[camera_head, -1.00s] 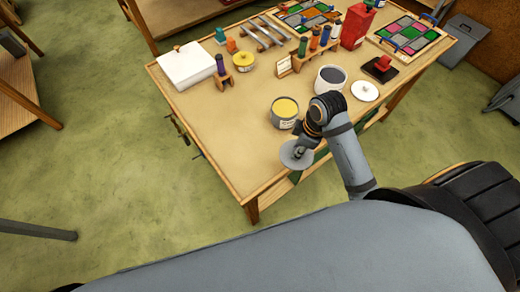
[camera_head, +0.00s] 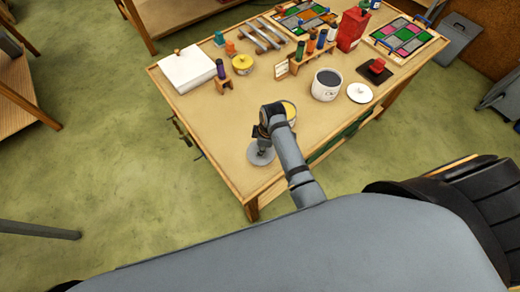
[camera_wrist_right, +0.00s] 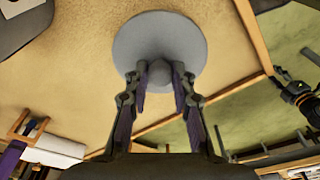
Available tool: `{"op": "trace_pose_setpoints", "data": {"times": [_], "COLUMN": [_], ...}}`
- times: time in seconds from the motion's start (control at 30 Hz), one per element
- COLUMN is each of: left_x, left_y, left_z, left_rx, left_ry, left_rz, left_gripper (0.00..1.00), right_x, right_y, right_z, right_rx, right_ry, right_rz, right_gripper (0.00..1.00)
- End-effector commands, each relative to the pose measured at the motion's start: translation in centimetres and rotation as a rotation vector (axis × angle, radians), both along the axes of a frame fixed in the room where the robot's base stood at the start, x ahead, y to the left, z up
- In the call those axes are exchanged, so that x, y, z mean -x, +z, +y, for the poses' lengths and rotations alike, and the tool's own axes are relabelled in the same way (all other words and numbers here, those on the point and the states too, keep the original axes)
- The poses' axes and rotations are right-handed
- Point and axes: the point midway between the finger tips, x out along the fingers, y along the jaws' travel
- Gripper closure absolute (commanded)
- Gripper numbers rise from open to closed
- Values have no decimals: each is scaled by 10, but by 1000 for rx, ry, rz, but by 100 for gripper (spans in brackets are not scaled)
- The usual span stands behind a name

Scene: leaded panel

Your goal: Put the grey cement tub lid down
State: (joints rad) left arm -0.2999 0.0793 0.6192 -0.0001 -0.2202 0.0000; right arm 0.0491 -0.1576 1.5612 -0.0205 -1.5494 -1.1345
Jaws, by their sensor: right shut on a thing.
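The grey cement tub lid (camera_head: 259,157) is a round grey disc with a knob, over the near-left end of the wooden table. My right gripper (camera_head: 265,142) is shut on its knob. In the right wrist view the lid (camera_wrist_right: 160,38) spreads beyond the fingertips (camera_wrist_right: 162,75), with table top behind it. I cannot tell whether the lid touches the table. A white tub (camera_head: 326,86) with grey contents stands open farther back. My left gripper is not in view.
An open yellow tub (camera_head: 290,109) stands just behind my right arm. A white lid (camera_head: 360,93) lies right of the white tub. The table's (camera_head: 213,119) left-middle top is clear.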

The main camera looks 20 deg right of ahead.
Motion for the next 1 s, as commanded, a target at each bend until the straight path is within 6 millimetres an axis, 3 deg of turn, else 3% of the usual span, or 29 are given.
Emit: {"op": "trace_pose_setpoints", "data": {"times": [0.17,0.4,0.7,0.73,0.87,1.0], "left_x": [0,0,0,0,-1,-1], "left_y": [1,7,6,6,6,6], "left_z": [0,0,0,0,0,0], "left_rx": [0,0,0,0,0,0], "left_ry": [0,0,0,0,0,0], "left_rz": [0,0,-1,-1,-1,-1], "left_gripper": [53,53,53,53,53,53], "right_x": [-3,-4,-4,-4,-4,-4], "right_y": [-5,-36,-39,-39,-39,-39], "right_z": [3,4,3,3,3,3], "right_rx": [0,0,0,0,0,0], "right_ry": [-1,-1,-1,-1,-1,-1], "right_rz": [0,1,0,0,0,0], "right_gripper": [100,100,100,73,55,53]}}
